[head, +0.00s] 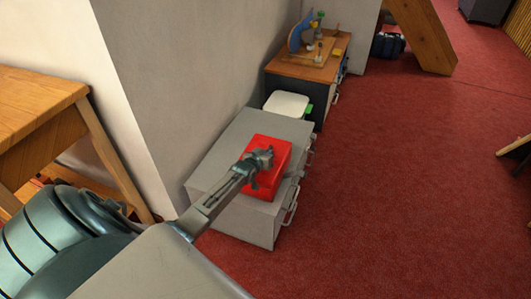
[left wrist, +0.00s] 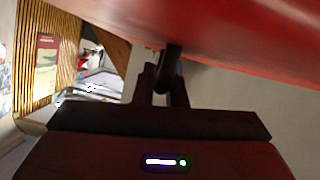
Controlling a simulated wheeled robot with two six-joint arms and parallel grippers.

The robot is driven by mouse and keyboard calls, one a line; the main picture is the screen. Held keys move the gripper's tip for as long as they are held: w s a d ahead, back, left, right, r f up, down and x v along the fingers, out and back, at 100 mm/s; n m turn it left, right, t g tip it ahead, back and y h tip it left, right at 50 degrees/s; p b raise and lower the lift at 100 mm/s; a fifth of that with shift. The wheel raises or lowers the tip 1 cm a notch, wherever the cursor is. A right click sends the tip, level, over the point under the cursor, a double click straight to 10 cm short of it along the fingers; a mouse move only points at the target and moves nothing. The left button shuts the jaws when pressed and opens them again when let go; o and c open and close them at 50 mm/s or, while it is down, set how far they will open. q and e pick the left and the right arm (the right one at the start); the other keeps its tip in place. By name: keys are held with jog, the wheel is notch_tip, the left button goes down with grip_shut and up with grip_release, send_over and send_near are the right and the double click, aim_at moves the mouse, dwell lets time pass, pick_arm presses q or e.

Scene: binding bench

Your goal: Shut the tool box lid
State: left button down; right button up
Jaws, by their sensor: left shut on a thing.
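The red tool box (head: 267,184) sits on top of a low grey cabinet. Its red surface also fills the upper right of the left wrist view (left wrist: 240,28). My left gripper (head: 262,157) is over the box's top, and the arm hides part of the box. In the left wrist view, its fingers (left wrist: 166,88) are shut on a dark round bar (left wrist: 171,62) close against the red surface, which looks like a handle on the box. I cannot tell how far the lid stands from the box's rim. My right gripper is not in view.
The grey cabinet (head: 222,150) has handles on its right side and stands against a pale wall. Behind it are a white-lidded bin (head: 287,104) and a wooden-topped cabinet (head: 309,68) with tools. A wooden table (head: 35,112) is at the left. Red carpet (head: 400,190) is clear at the right.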

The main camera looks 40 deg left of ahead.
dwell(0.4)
pick_arm(q)
jog(key=c, duration=1.5)
grip_release()
jog(key=shift+w+d+f, duration=0.1)
jog(key=shift+w+f, duration=0.05)
